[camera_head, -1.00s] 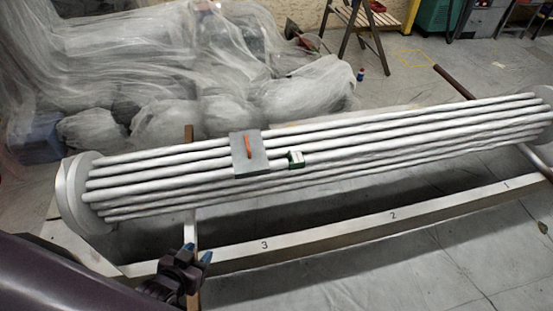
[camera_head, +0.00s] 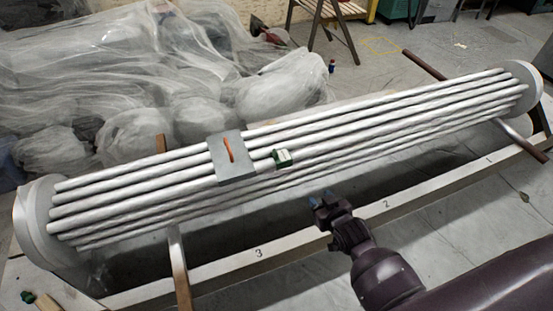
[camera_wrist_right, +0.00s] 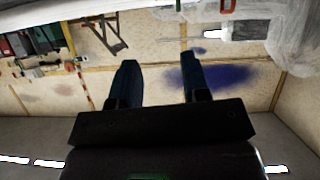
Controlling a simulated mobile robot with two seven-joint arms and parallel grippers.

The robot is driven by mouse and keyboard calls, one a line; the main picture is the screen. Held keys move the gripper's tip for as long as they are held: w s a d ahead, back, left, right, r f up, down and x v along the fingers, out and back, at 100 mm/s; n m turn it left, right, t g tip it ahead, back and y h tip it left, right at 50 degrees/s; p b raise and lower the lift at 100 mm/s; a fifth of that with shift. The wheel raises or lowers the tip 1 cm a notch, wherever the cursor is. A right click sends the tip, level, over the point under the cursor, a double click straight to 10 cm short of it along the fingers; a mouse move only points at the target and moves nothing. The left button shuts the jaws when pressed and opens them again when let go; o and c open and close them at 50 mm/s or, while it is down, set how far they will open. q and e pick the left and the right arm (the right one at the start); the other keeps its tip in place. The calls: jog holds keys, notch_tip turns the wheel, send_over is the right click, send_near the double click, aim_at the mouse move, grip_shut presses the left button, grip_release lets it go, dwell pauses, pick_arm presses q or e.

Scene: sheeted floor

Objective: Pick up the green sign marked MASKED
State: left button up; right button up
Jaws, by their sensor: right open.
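The small green sign (camera_head: 280,163) with a white label lies on the silver rods, right of centre of the head view's bundle's left half. Its lettering is too small to read. My right gripper (camera_head: 324,201) is open and empty, below and to the right of the sign, apart from it. In the right wrist view, its two fingers (camera_wrist_right: 160,70) stand apart with only the room's wall between them; the sign is not seen there. My left gripper is not in the head view.
The rod bundle (camera_head: 400,107) runs between two round end plates above a pale beam (camera_head: 320,238) marked with numbers. A grey plate (camera_head: 233,175) with an orange strip lies just left of the sign. Plastic-sheeted heaps (camera_head: 150,85) fill the back left.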

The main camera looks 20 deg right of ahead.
jog(key=t+b, duration=0.1)
jog(key=b, duration=0.3)
send_near(276, 152)
jog(key=shift+m, duration=0.3)
jog(key=x, duration=0.2)
jog(key=b+x, duration=0.1)
jog(key=x, duration=0.1)
jog(key=shift+s+f, duration=0.1)
jog(key=shift+f, duration=0.2)
jog(key=shift+w+f+b, duration=0.1)
jog(key=shift+w+b, duration=0.25)
jog(key=shift+w, duration=0.5)
jog(key=shift+w+f+b, duration=0.75)
jog(key=shift+w, duration=0.1)
jog(key=shift+b+x, duration=0.4)
jog(key=shift+x, duration=0.5)
jog(key=shift+w, duration=0.3)
jog(key=shift+w+r, duration=0.2)
jog(key=shift+w, duration=0.05)
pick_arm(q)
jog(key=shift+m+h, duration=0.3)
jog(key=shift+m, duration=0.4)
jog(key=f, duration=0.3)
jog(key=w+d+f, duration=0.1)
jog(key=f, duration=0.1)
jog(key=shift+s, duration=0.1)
pick_arm(e)
jog(key=shift+r, duration=0.1)
